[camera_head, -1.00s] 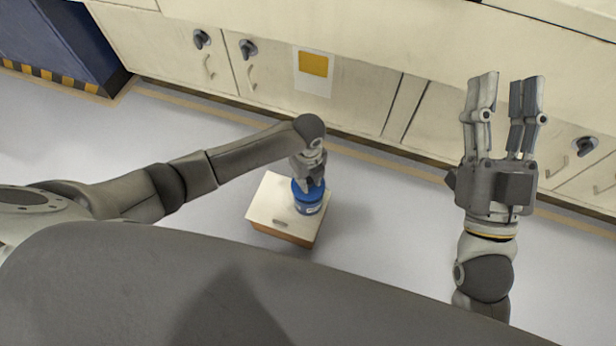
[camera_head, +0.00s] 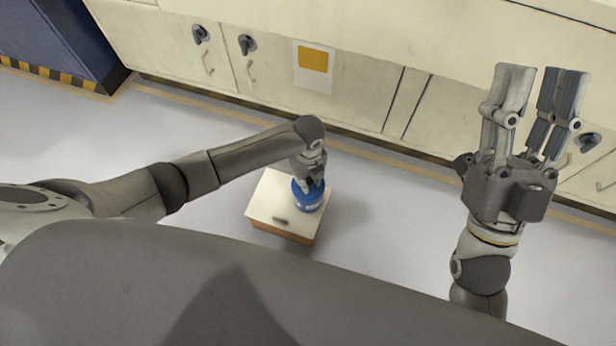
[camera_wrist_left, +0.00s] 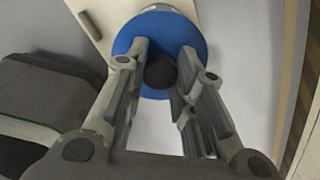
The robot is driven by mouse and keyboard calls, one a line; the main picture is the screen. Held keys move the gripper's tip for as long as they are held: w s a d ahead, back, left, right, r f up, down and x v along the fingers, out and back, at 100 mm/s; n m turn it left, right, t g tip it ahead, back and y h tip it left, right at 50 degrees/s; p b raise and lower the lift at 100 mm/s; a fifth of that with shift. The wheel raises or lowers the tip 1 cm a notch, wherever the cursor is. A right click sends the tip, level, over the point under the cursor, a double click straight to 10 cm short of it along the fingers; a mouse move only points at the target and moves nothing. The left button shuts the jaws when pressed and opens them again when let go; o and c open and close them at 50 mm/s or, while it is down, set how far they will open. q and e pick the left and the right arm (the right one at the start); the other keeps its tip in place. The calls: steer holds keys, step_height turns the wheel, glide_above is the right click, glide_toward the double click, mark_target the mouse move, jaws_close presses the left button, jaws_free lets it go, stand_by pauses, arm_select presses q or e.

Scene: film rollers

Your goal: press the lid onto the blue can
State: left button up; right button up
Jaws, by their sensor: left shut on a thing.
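The blue can (camera_head: 309,198) with a pale label stands on a small box with a white top. In the left wrist view a round blue lid (camera_wrist_left: 178,25) with a dark central knob (camera_wrist_left: 160,72) covers the can, seen from above. My left gripper (camera_head: 314,178) points down over the can. Its fingers (camera_wrist_left: 163,52) are shut on the lid's knob, one on each side. Whether the lid sits flush on the can is hidden. My right gripper (camera_head: 541,72) is open and empty, fingers pointing up in the picture, well right of the can.
The box (camera_head: 272,203) stands on the grey floor with a small dark bar (camera_head: 281,220) on its top. Cream cabinets (camera_head: 350,95) with handles run along the back. A dark blue unit (camera_head: 55,35) is at the top left. Floor around the box is clear.

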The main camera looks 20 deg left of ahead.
steer(key=shift+w+a+f, duration=0.1)
steer(key=shift+w+f, duration=0.05)
steer(key=shift+w, duration=0.15)
stand_by(0.4)
steer(key=shift+w+f+g+h, duration=0.3)
steer(key=shift+w+g+h, duration=0.1)
arm_select(q)
steer(key=shift+p, duration=0.5)
arm_select(e)
steer(key=shift+w+a+f+g, duration=0.15)
steer(key=shift+w+f+g, duration=0.45)
steer(key=shift+w+f, duration=0.25)
stand_by(0.5)
steer(key=shift+w+f+g+h, duration=0.3)
steer(key=shift+w+f+g, duration=0.05)
steer(key=shift+f+g, duration=0.2)
arm_select(q)
steer(key=shift+p, duration=0.35)
arm_select(e)
steer(key=shift+w+f+g, duration=0.45)
steer(key=shift+w+f, duration=0.1)
steer(key=shift+f, duration=0.05)
stand_by(0.6)
arm_select(q)
steer(key=shift+f, duration=0.1)
arm_select(e)
steer(key=shift+w+f, duration=0.1)
steer(key=shift+f, duration=0.2)
